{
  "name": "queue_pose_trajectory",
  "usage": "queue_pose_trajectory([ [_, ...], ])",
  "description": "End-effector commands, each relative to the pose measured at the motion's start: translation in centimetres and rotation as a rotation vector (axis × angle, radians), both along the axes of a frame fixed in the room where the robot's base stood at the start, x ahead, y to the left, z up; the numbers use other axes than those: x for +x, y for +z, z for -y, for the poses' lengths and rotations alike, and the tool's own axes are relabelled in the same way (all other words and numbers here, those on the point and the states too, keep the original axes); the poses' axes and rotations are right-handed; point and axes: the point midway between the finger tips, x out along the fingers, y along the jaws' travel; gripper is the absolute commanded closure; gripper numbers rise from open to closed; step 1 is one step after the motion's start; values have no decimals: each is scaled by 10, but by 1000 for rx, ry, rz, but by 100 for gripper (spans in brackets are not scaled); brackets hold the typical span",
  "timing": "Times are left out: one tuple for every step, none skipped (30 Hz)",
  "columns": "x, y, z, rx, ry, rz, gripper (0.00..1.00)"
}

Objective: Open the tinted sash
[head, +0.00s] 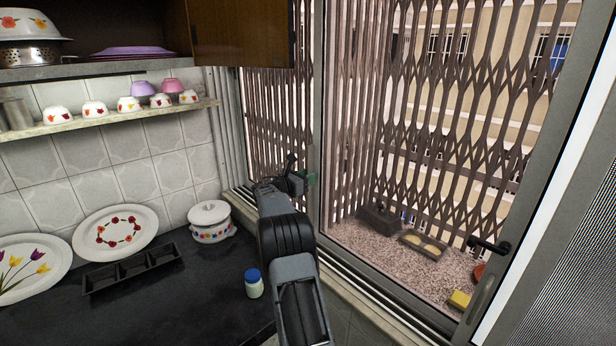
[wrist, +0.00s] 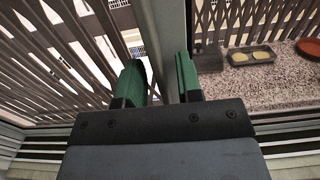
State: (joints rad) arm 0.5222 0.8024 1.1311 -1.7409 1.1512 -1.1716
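The window (head: 430,150) fills the right half of the head view. My gripper (head: 301,177) is beside the upright stile, partly hidden by my arm. In the wrist view my gripper (wrist: 161,82) has green fingertips spread apart, with the grey stile (wrist: 165,45) showing between them. I cannot tell whether they touch it.
A dark counter (head: 200,290) holds a white pot (head: 210,222), a blue-capped jar (head: 254,284), a black divided tray (head: 133,268) and plates. A bowl shelf (head: 110,118) and a wooden cabinet door (head: 242,32) are above. A metal lattice (head: 440,110) stands outside the glass.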

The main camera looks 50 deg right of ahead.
Motion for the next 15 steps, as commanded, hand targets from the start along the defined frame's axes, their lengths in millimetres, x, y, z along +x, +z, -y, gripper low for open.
queue_pose_trajectory([
  [0,0,1,0,0,0,67],
  [0,0,1,0,0,0,67],
  [0,0,1,0,0,0,67],
  [0,0,1,0,0,0,67],
  [0,0,1,0,0,0,67],
  [0,0,1,0,0,0,67],
  [0,0,1,0,0,0,67],
  [0,0,1,0,0,0,69],
  [0,0,1,0,0,0,73],
  [0,0,1,0,0,0,76],
  [0,0,1,0,0,0,78],
  [0,0,1,0,0,0,82],
  [0,0,1,0,0,0,85],
  [0,0,1,0,0,0,88],
  [0,0,0,0,0,0,92],
])
